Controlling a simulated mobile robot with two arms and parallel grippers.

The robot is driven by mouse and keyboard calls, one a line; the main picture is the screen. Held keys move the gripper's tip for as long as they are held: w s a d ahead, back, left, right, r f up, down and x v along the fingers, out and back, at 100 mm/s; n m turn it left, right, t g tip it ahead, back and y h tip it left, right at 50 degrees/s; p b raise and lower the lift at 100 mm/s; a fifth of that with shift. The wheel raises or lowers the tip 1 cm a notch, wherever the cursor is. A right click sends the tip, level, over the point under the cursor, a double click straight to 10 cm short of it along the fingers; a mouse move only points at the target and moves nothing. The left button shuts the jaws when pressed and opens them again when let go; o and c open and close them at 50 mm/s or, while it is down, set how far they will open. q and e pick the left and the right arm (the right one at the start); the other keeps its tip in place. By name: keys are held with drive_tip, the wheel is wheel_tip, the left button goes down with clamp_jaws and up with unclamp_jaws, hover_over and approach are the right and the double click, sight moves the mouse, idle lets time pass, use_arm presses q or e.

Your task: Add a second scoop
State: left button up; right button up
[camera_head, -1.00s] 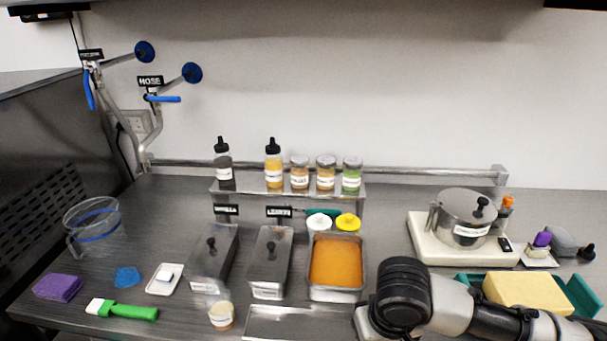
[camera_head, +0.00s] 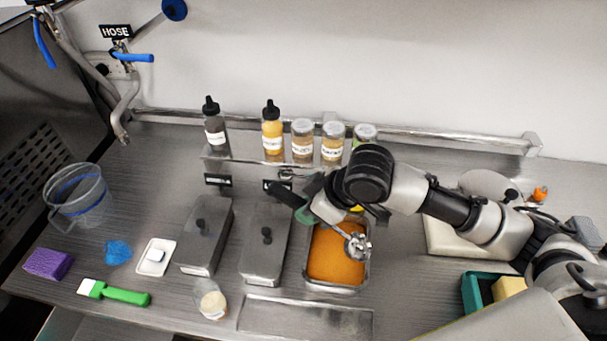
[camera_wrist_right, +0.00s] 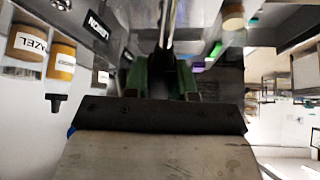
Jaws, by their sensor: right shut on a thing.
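A small clear cup (camera_head: 212,303) with pale contents stands in front of the lidded metal tubs. My left gripper is not in view.
Two lidded metal tubs (camera_head: 206,236) (camera_head: 266,244) stand left of the orange tub. A shelf of bottles and jars (camera_head: 272,130) is behind. A green brush (camera_head: 125,296), white dish (camera_head: 155,257), purple sponge (camera_head: 48,263) and jug (camera_head: 77,195) are at left. A teal tray (camera_head: 474,290) is at right.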

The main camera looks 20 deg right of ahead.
drive_tip(key=shift+w+a+r+n+y+p, duration=0.1)
drive_tip(key=shift+w+r+n+y+p, duration=0.2)
drive_tip(key=shift+w+r+n+y, duration=0.2)
drive_tip(key=shift+w+a+r+n+y+p, duration=0.1)
drive_tip(key=shift+w+r+n+y+p, duration=0.2)
drive_tip(key=shift+r, duration=0.3)
wheel_tip(320, 180, down, 9)
drive_tip(key=d+b, duration=0.2)
drive_tip(key=b, duration=0.9)
drive_tip(key=shift+w+a+r+n+g+h+p, duration=0.1)
drive_tip(key=shift+w+a+r+g+h+p, duration=0.6)
drive_tip(key=shift+p, duration=1.95)
drive_tip(key=shift+w+a+r+n+g+h+p, duration=0.15)
drive_tip(key=shift+a+g+h+p, duration=0.6)
drive_tip(key=shift+p, duration=1.9)
drive_tip(key=shift+w+a+r+n+g+h+p, duration=0.1)
drive_tip(key=shift+w+a+r+g+h+p, duration=0.25)
drive_tip(key=shift+a+h+p, duration=1.55)
